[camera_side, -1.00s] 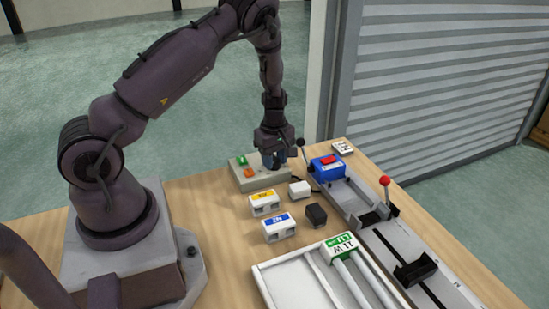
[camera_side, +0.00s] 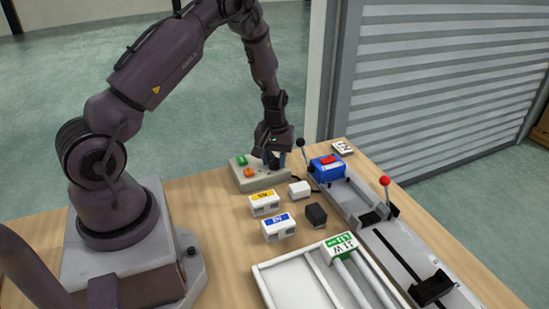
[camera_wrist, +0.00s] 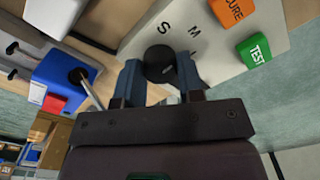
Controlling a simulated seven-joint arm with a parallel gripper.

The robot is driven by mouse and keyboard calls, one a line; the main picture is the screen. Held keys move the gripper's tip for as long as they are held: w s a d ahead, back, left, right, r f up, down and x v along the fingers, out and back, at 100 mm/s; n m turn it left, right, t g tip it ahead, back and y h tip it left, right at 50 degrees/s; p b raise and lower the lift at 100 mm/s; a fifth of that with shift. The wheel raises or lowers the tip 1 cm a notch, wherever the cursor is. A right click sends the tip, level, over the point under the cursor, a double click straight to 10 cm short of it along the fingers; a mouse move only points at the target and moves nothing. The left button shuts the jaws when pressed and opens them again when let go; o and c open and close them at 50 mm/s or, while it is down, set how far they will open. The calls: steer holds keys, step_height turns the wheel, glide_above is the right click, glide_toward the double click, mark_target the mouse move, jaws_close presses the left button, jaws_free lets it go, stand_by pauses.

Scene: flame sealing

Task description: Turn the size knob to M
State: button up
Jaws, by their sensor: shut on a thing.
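The dark round size knob (camera_wrist: 160,65) sits on the light grey control box (camera_wrist: 213,50), beside the printed letters S and M. The box also shows in the side view (camera_side: 269,179), at the back of the table. My gripper (camera_side: 277,160) points down over the box's right end. In the wrist view its two blue fingers (camera_wrist: 159,72) are shut on the knob, one on each side. I cannot tell for sure which letter the knob points to. A green TEST button (camera_wrist: 256,50) and an orange button (camera_wrist: 232,12) are on the same box.
A blue unit with a red switch (camera_side: 329,168) and a black-knobbed lever (camera_side: 301,144) stand right of the box. Yellow-label (camera_side: 264,203) and blue-label (camera_side: 279,228) blocks, a white block (camera_side: 299,189) and a black block (camera_side: 316,215) lie in front.

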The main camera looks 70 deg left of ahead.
mark_target(275, 160)
steer(key=shift+m, duration=0.3)
steer(key=o, duration=0.9)
step_height(275, 160, up, 13)
steer(key=shift+r, duration=0.1)
stand_by(0.4)
